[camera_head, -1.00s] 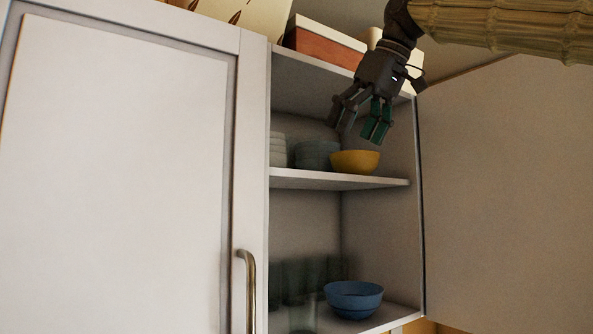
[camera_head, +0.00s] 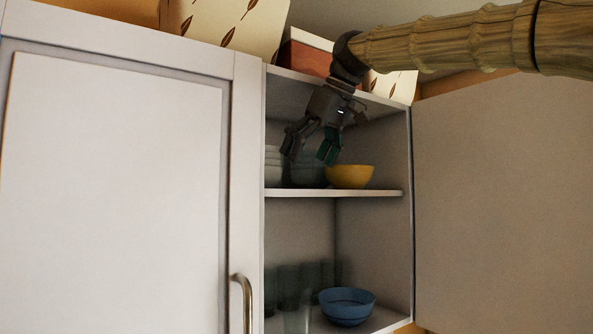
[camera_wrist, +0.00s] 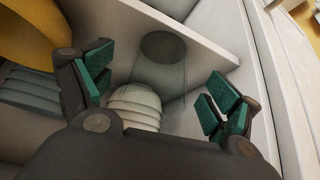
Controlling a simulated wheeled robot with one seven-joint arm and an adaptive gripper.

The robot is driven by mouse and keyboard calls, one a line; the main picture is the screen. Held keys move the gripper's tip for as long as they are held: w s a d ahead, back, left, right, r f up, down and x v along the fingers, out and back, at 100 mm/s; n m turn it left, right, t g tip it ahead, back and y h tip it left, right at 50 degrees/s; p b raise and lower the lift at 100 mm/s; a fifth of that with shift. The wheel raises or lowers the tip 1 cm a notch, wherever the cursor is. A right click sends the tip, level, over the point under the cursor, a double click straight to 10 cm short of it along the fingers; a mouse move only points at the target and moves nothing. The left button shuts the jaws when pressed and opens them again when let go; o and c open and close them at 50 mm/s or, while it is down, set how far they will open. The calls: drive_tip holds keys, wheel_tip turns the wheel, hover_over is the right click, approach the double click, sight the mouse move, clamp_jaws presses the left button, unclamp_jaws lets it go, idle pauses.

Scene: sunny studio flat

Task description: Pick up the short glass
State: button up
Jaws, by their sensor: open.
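A clear glass-like shape with a dark round end (camera_wrist: 163,46) shows between my fingers in the wrist view, beside a stack of white bowls (camera_wrist: 135,105). I cannot tell which shelf it stands on. In the head view, several dark, see-through glasses (camera_head: 290,284) stand on the lower shelf, left of the blue bowl (camera_head: 347,307). A fainter clear glass (camera_head: 297,319) is in front of them, cut by the frame's lower edge. My gripper (camera_head: 310,158) is open and empty in front of the upper shelf, pointing down. It also shows in the wrist view (camera_wrist: 158,95).
A yellow bowl (camera_head: 350,177) and stacked bowls sit on the upper shelf (camera_head: 380,193), close to my fingers. The left cabinet door (camera_head: 115,190) is shut; the right door (camera_head: 500,200) stands open. Boxes (camera_head: 225,25) stand on top of the cabinet.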

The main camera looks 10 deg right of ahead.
sight(298, 174)
drive_tip(key=shift+w+a+r+p, duration=0.1)
drive_tip(key=shift+w+a+p, duration=0.1)
drive_tip(key=shift+w+p, duration=0.3)
drive_tip(key=p+x, duration=0.1)
drive_tip(key=x, duration=0.4)
drive_tip(key=shift+p, duration=0.3)
drive_tip(key=shift+s, duration=0.25)
drive_tip(key=shift+c, duration=0.2)
drive_tip(key=c, duration=1.1)
